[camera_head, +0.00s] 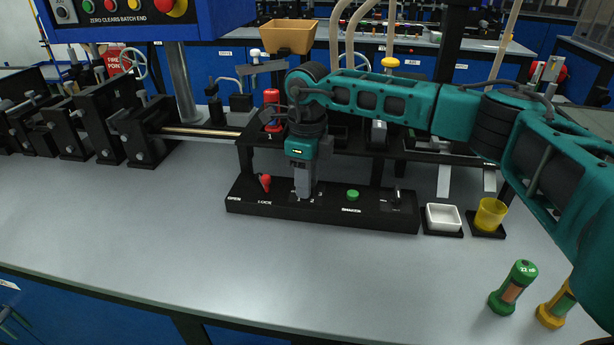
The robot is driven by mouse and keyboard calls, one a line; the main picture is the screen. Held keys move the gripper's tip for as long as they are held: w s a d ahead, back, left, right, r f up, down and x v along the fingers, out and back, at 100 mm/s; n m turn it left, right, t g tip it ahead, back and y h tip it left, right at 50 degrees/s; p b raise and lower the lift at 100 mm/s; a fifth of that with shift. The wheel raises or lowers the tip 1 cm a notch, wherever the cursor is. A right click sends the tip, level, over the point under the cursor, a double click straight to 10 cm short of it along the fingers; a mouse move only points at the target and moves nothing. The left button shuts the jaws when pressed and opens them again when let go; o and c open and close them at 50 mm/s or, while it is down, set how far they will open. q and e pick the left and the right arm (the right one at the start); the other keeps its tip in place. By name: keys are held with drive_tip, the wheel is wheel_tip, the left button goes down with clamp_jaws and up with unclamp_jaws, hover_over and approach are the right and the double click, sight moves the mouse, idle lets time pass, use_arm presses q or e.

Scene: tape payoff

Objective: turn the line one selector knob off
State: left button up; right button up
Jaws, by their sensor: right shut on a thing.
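A low black control panel (385,218) lies on the grey bench. My right gripper (303,194) points straight down onto it, shut on a selector knob between the red lever and the green button. The fingers hide the knob, so its pointer and setting cannot be seen. Small white marks show on the panel beside the fingertips. A red lever (265,182) stands left of the gripper by the OPEN and LOCK labels. A green button (352,194) and a small black switch (397,196) are on the right. My left gripper is not in view.
My right arm spans the upper right, above a white dish (443,217) and a yellow cup (490,215). A green-capped cylinder (512,287) and a yellow-capped one (556,305) stand at front right. Black machinery (108,115) fills the back left. The front left bench is clear.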

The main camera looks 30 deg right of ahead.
drive_tip(key=m+p, duration=0.1)
drive_tip(key=m, duration=0.1)
drive_tip(key=shift+r+m, duration=0.1)
drive_tip(key=shift+m, duration=0.2)
drive_tip(key=m+p, duration=0.1)
drive_tip(key=m, duration=0.1)
drive_tip(key=shift+m, duration=0.4)
drive_tip(key=shift+m+p, duration=0.3)
drive_tip(key=shift+m, duration=0.5)
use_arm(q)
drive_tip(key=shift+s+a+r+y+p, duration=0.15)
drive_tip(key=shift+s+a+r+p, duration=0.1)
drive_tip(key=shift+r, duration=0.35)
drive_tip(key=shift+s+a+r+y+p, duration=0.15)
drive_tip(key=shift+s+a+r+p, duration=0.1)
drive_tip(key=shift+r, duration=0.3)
use_arm(e)
drive_tip(key=shift+m, duration=1.6)
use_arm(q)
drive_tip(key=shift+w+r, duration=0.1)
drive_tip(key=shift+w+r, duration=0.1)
use_arm(e)
drive_tip(key=o, duration=1)
drive_tip(key=shift+o, duration=0.2)
